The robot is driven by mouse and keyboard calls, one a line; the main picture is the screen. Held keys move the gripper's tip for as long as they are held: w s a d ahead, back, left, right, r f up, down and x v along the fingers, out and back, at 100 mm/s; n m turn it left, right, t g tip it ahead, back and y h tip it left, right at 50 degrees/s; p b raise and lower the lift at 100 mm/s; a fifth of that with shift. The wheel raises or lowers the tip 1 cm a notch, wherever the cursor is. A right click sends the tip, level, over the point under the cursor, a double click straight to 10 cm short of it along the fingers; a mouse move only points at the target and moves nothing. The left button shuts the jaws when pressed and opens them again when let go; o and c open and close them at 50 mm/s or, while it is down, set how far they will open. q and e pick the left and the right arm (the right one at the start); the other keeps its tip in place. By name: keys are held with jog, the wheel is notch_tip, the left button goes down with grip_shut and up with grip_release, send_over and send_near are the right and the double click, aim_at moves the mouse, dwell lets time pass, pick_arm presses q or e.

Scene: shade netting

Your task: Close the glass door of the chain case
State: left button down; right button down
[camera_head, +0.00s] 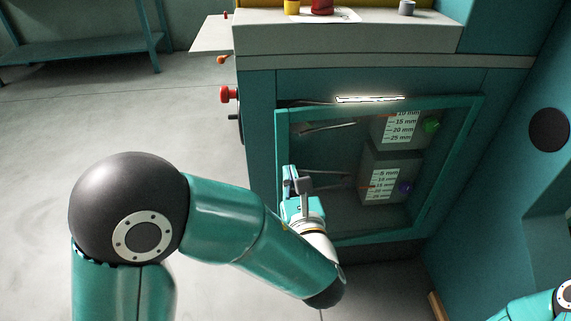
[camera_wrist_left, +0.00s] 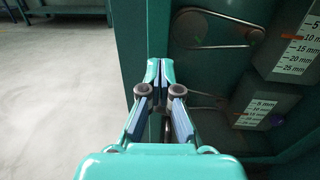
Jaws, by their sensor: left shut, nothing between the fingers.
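The chain case (camera_head: 258,130) is a teal cabinet on the machine's front. Its glass door (camera_head: 462,135) has a teal frame around a clear pane, with belts and gauge blocks showing behind it. I cannot tell from this angle whether the door sits flush. My left gripper (camera_head: 291,174) is at the left side of the door frame, its fingers shut and empty. In the left wrist view the fingers (camera_wrist_left: 160,68) point at a teal upright edge (camera_wrist_left: 158,30); contact is unclear. My forearm hides the lower left of the door. My right gripper is out of view.
A red knob (camera_head: 228,94) juts from the machine's left side. A teal panel with a black disc (camera_head: 549,130) stands close on the right. Gauge blocks with scales (camera_head: 385,180) are inside the case. Open floor (camera_head: 90,130) lies to the left.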

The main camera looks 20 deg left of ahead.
aim_at(284, 154)
pick_arm(q)
jog(key=x, duration=0.4)
jog(key=shift+w+a+b, duration=0.15)
jog(key=shift+w+b, duration=0.05)
jog(key=shift+b, duration=0.1)
jog(key=shift+w, duration=0.1)
